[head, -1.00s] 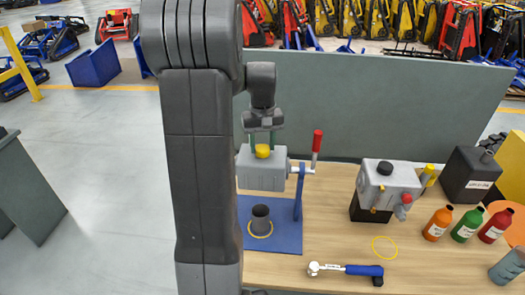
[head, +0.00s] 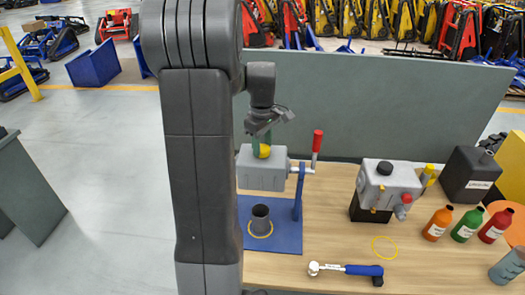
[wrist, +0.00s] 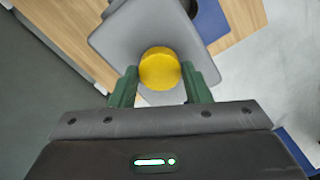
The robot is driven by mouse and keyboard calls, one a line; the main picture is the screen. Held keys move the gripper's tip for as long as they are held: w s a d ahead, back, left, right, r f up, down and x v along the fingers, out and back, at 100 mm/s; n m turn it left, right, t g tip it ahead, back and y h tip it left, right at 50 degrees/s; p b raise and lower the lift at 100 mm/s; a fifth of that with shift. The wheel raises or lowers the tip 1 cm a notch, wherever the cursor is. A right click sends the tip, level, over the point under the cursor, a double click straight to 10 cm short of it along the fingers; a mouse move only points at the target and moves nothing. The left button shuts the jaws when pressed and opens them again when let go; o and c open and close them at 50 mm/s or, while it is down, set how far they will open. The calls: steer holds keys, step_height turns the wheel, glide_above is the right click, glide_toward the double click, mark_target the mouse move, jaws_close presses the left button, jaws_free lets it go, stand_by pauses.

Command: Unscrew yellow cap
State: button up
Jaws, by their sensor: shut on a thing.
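The yellow cap (wrist: 160,68) sits on top of a grey box-shaped housing (head: 262,178) on a blue stand. In the wrist view the green fingers of my gripper (wrist: 160,75) stand on both sides of the cap, shut on it. In the head view my gripper (head: 262,147) points down at the cap (head: 264,151), which is partly hidden by a finger. The housing shows in the wrist view (wrist: 120,35) turned at an angle. I cannot tell whether the cap is loose.
A crank with a red handle (head: 317,141) rises right of the housing. A dark cup (head: 260,218) stands on the blue base. A grey panel stands behind.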

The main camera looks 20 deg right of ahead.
steer(key=shift+n, duration=0.9)
steer(key=shift+n, duration=0.6)
steer(key=shift+r+n, duration=0.15)
steer(key=shift+n, duration=1.05)
steer(key=shift+r, duration=0.15)
steer(key=shift+r, duration=1.3)
steer(key=shift+r, duration=1.75)
steer(key=shift+c, duration=0.6)
